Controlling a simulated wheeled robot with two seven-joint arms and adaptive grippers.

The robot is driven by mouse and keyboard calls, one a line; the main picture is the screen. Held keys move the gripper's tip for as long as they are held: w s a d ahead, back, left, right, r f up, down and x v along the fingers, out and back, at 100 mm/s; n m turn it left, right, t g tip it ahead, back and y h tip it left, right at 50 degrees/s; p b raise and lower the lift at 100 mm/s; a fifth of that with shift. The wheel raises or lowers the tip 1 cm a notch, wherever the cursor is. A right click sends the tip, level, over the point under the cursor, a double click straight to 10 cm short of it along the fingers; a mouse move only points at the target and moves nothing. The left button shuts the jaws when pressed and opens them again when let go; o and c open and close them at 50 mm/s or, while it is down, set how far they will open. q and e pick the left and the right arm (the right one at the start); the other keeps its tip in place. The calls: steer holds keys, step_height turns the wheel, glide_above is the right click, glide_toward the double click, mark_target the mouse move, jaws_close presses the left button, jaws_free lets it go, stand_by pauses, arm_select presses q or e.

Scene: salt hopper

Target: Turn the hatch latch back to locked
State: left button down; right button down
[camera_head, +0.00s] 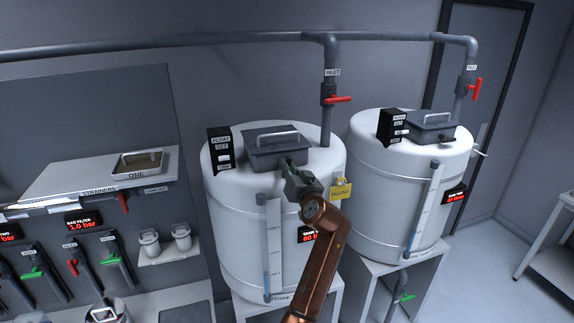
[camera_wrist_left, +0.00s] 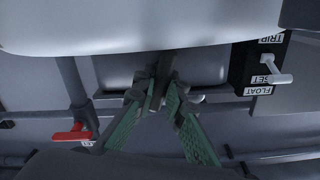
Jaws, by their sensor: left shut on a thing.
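The hatch (camera_head: 275,146) is a dark grey lid with a pale handle on top of the left white tank (camera_head: 225,215). My left gripper (camera_head: 288,166) is at the hatch's front edge, where it covers the latch in the head view. In the left wrist view, the green fingers of my left gripper (camera_wrist_left: 158,100) close together on a dark piece, the latch (camera_wrist_left: 164,68), at the hatch edge. The latch's exact angle is hard to read. My right gripper is not in view.
A black float switch box (camera_head: 219,148) stands left of the hatch; it also shows in the wrist view (camera_wrist_left: 262,66). The inlet pipe (camera_head: 327,125) with a red valve handle (camera_head: 338,99) rises behind. A yellow tag (camera_head: 341,189) hangs on the tank's right side. A second tank (camera_head: 400,190) stands right.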

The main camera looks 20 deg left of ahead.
arm_select(q)
steer(key=m+p, duration=0.2)
steer(key=m, duration=0.2)
steer(key=shift+d, duration=0.1)
steer(key=m+p, duration=0.2)
steer(key=m, duration=0.2)
steer(key=shift+w+p, duration=0.1)
steer(key=shift+p, duration=0.25)
steer(key=m+p, duration=0.3)
steer(key=m, duration=0.1)
steer(key=shift+f+m, duration=0.15)
steer(key=shift+m, duration=0.15)
steer(key=shift+m+p, duration=0.3)
steer(key=shift+m, duration=0.2)
steer(key=shift+d+f, duration=0.1)
steer(key=c, duration=2)
jaws_free()
steer(key=shift+f, duration=0.1)
steer(key=shift+o, duration=0.2)
steer(key=shift+f, duration=0.1)
